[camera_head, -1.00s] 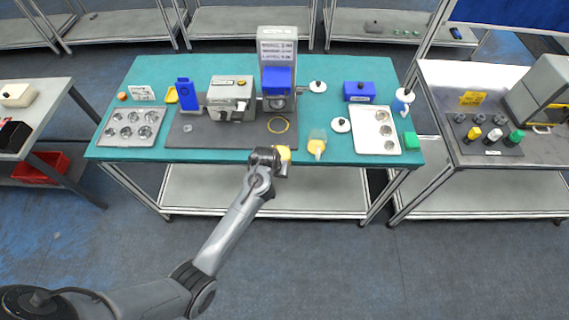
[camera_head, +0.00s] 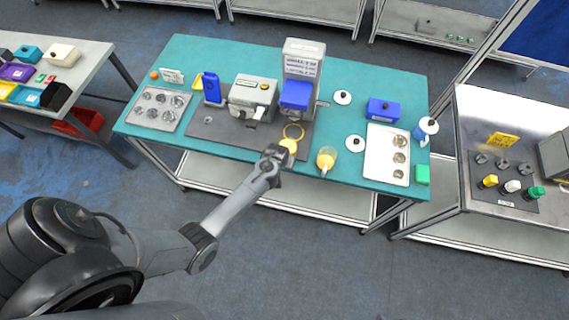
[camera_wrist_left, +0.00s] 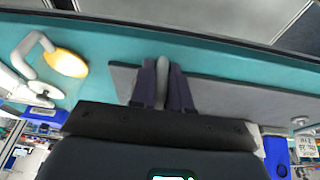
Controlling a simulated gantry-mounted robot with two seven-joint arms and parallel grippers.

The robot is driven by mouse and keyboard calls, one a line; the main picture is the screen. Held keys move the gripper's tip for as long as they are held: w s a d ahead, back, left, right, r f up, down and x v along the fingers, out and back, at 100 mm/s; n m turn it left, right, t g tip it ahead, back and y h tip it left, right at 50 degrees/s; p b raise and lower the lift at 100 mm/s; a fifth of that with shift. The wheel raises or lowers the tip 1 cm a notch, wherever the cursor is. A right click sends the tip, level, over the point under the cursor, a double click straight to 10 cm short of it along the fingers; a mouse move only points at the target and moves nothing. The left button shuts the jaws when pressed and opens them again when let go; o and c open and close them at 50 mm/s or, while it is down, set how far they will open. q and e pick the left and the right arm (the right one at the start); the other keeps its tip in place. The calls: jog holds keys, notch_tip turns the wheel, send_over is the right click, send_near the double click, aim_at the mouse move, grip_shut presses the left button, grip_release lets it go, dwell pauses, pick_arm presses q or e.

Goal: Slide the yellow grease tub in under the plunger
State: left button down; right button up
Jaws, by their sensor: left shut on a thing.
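The yellow grease tub (camera_head: 289,146) is at the fingertips of my left gripper (camera_head: 281,151), over the front edge of the dark mat. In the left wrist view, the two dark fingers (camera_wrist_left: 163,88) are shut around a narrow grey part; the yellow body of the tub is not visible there. The press (camera_head: 302,62), a grey tower with a blue head (camera_head: 297,94), stands behind the tub. Its plunger under the head is mostly hidden. My right gripper is not in view.
A grey machine (camera_head: 253,97) stands left of the press. White lidded pieces (camera_head: 355,143) and a tray (camera_head: 375,163) are further right.

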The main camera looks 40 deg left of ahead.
aim_at(289, 147)
pick_arm(q)
jog(key=shift+w+a+f+b, duration=0.2)
jog(key=shift+w+a+b, duration=0.15)
jog(key=shift+w+b, duration=0.3)
jog(key=w+a+b, duration=0.1)
jog(key=w+b, duration=0.1)
jog(key=w+a+b, duration=0.1)
jog(key=w+b, duration=0.1)
jog(key=w+a+b, duration=0.1)
jog(key=w+b, duration=0.1)
jog(key=shift+a+f, duration=0.1)
jog(key=shift+f, duration=0.05)
jog(key=shift+w+a+f+b, duration=0.1)
jog(key=shift+w+a+b, duration=0.35)
jog(key=shift+w+b, duration=0.3)
jog(key=shift+w+a+f+b, duration=0.1)
jog(key=shift+w+a+b, duration=0.3)
jog(key=shift+w+b, duration=0.35)
jog(key=shift+w, duration=0.1)
jog(key=shift+w+a+p, duration=0.1)
jog(key=shift+p, duration=0.7)
jog(key=shift+f, duration=0.1)
dwell(0.4)
jog(key=c, duration=1)
grip_release()
